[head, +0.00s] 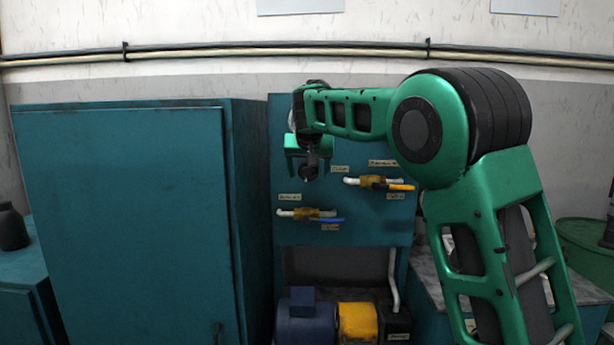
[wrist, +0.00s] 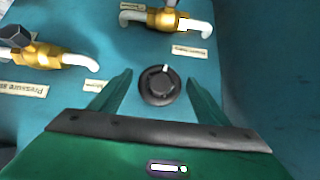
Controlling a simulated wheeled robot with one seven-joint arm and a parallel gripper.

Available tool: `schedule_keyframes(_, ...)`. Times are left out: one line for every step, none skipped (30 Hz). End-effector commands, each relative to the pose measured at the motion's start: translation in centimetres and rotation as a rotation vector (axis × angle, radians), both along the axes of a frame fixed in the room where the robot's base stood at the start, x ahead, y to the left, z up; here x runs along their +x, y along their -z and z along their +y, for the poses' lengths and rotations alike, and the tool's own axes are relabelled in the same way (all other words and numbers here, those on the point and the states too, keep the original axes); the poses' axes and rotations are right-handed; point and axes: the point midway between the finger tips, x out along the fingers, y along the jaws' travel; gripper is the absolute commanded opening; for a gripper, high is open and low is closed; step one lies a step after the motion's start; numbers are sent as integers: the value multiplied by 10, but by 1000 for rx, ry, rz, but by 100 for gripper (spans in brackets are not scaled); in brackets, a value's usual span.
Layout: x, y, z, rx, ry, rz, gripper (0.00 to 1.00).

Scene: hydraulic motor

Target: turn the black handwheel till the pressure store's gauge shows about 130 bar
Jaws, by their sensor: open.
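The black handwheel (wrist: 158,86), a round knob with a white mark on its rim, sits on the teal panel in the wrist view. My gripper (wrist: 159,76) is open, with one green finger on each side of the handwheel and a visible gap to it on both sides. In the head view my gripper (head: 308,160) is in front of the teal panel (head: 345,230), and I cannot clearly tell the handwheel apart there. The pressure store's gauge is not readable in either view; a pale rounded edge shows beside my wrist in the head view, mostly hidden.
A brass valve with a yellow lever (head: 400,187) and one with a blue lever (head: 327,220) are on the panel near my gripper. A tall teal cabinet (head: 125,215) stands left. A blue motor (head: 303,322) sits below the panel.

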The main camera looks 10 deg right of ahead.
Motion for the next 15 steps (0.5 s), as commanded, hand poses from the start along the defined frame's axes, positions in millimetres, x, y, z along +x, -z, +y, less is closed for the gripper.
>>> schedule_keyframes(2, 2, -1, 0, 0, 0, 69)
schedule_keyframes(3, 3, -1, 0, 0, 0, 69)
schedule_keyframes(4, 4, -1, 0, 0, 0, 69)
schedule_keyframes(4, 4, -1, 0, 0, 0, 69)
schedule_keyframes(4, 4, -1, 0, 0, 0, 69)
schedule_keyframes(4, 4, -1, 0, 0, 0, 69)
schedule_keyframes(4, 4, -1, 0, 0, 0, 69)
schedule_keyframes(4, 4, -1, 0, 0, 0, 69)
schedule_keyframes(4, 4, -1, 0, 0, 0, 69)
schedule_keyframes(4, 4, -1, 0, 0, 0, 69)
schedule_keyframes(4, 4, -1, 0, 0, 0, 69)
schedule_keyframes(4, 4, -1, 0, 0, 0, 65)
schedule_keyframes(4, 4, -1, 0, 0, 0, 57)
schedule_keyframes(4, 4, -1, 0, 0, 0, 50)
schedule_keyframes(4, 4, -1, 0, 0, 0, 41)
